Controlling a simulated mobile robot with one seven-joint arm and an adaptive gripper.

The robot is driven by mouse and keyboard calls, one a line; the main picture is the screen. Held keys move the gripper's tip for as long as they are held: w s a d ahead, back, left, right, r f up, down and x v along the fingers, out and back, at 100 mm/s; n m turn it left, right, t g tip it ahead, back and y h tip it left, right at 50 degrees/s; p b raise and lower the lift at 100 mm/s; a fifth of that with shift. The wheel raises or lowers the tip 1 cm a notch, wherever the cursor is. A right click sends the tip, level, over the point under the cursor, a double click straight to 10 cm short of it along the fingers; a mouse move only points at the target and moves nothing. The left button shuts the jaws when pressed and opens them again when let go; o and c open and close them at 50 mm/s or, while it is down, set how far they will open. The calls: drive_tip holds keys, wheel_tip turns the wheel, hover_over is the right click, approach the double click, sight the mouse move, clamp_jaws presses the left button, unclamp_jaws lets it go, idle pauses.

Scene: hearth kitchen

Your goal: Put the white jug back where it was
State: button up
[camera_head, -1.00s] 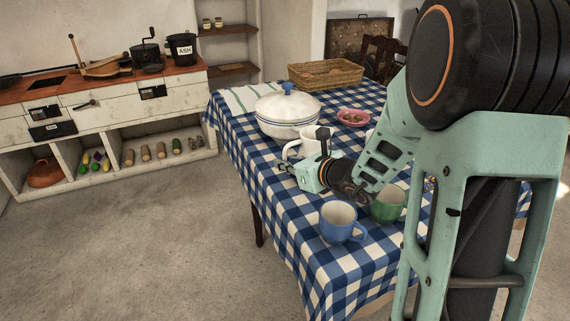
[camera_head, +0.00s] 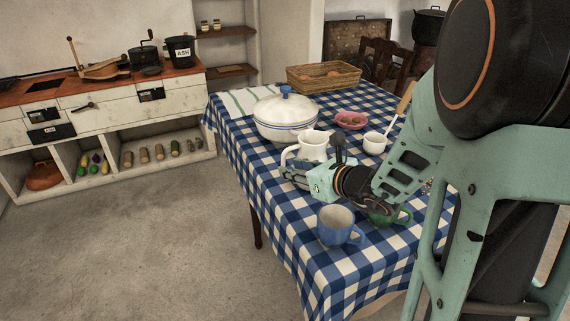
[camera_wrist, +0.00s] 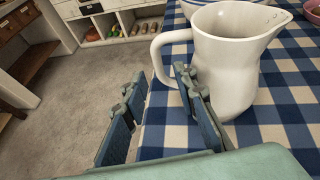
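The white jug (camera_head: 313,146) stands upright on the blue-checked table, just in front of the lidded white tureen (camera_head: 284,126). Its handle is toward the left. In the wrist view the jug (camera_wrist: 232,62) fills the upper right, with its spout to the right. My gripper (camera_head: 291,174) is low over the table on the near side of the jug. In the wrist view my gripper (camera_wrist: 157,86) is open, its fingers apart with nothing clearly held. The right finger overlaps the lower jug near the handle; I cannot tell whether it touches.
A blue mug (camera_head: 337,225) stands near the table's front edge. A green mug (camera_head: 399,216) is partly hidden behind my arm. A white pan (camera_head: 374,143), a pink bowl (camera_head: 351,121) and a wicker basket (camera_head: 324,77) are farther back. Floor is clear left of the table.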

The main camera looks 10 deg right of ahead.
drive_tip(key=p+v, duration=0.1)
drive_tip(key=v, duration=0.6)
